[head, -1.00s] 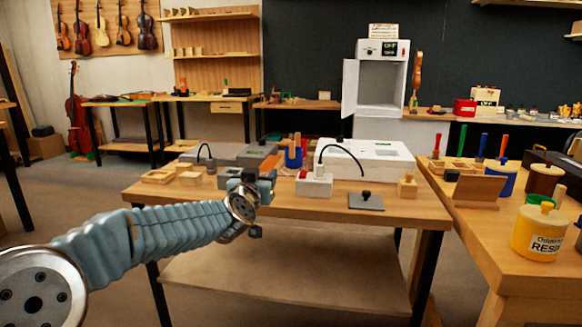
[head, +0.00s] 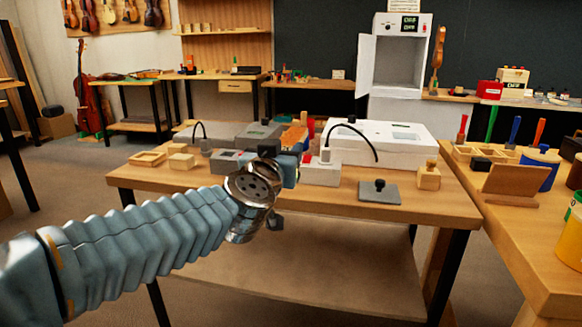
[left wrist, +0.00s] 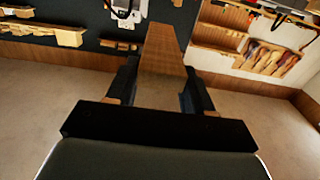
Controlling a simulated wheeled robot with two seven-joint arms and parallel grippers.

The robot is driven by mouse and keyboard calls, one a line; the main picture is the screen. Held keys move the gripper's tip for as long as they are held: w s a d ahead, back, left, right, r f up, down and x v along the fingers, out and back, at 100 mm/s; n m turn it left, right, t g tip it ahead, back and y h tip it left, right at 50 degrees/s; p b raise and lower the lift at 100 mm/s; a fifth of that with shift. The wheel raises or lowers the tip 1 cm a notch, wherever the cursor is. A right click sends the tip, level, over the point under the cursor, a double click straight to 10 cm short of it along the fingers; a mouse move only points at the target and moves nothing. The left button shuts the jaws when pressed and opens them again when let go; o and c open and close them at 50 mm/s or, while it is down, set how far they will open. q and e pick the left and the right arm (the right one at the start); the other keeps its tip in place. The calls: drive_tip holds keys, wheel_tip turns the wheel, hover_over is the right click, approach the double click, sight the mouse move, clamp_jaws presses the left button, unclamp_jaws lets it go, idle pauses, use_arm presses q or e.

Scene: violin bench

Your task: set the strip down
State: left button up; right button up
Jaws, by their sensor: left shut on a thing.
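My left gripper (head: 284,168) is above the front-middle part of the wooden bench (head: 330,196), seen from behind its wrist. In the left wrist view, the fingers (left wrist: 160,88) are shut on the brown wooden strip (left wrist: 165,45). The strip points away from the gripper, with its far end free. My right gripper is not in view.
A white machine (head: 378,143), a white socket box (head: 320,170), a grey plate with a black knob (head: 379,191) and a small wooden block (head: 428,176) stand on the bench. Wooden pieces (head: 147,159) lie at its left. The front edge is mostly clear.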

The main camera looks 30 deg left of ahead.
use_arm(q)
drive_tip(key=w+a+f+b, duration=0.1)
drive_tip(key=w+f, duration=0.1)
drive_tip(key=w, duration=0.1)
drive_tip(key=w+a+f+b, duration=0.2)
drive_tip(key=w+f, duration=0.1)
drive_tip(key=w+a+f+b, duration=0.2)
drive_tip(key=w+f, duration=0.1)
drive_tip(key=w, duration=0.1)
drive_tip(key=shift+w+a+f, duration=0.1)
drive_tip(key=shift+a+f, duration=0.05)
drive_tip(key=shift+a, duration=0.1)
drive_tip(key=shift+w+a+f, duration=0.2)
drive_tip(key=shift+w+f, duration=0.1)
drive_tip(key=shift+w, duration=0.05)
drive_tip(key=shift+w+a+f+b, duration=0.1)
drive_tip(key=shift+w+f+b, duration=0.1)
drive_tip(key=shift+f+b, duration=0.65)
drive_tip(key=shift+w+a+f+b, duration=0.15)
drive_tip(key=shift+f+b, duration=0.25)
drive_tip(key=shift+f, duration=0.75)
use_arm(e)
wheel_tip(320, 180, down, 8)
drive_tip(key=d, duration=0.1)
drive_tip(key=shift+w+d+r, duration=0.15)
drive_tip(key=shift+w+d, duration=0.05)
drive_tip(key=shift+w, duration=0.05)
use_arm(q)
drive_tip(key=shift+f, duration=0.1)
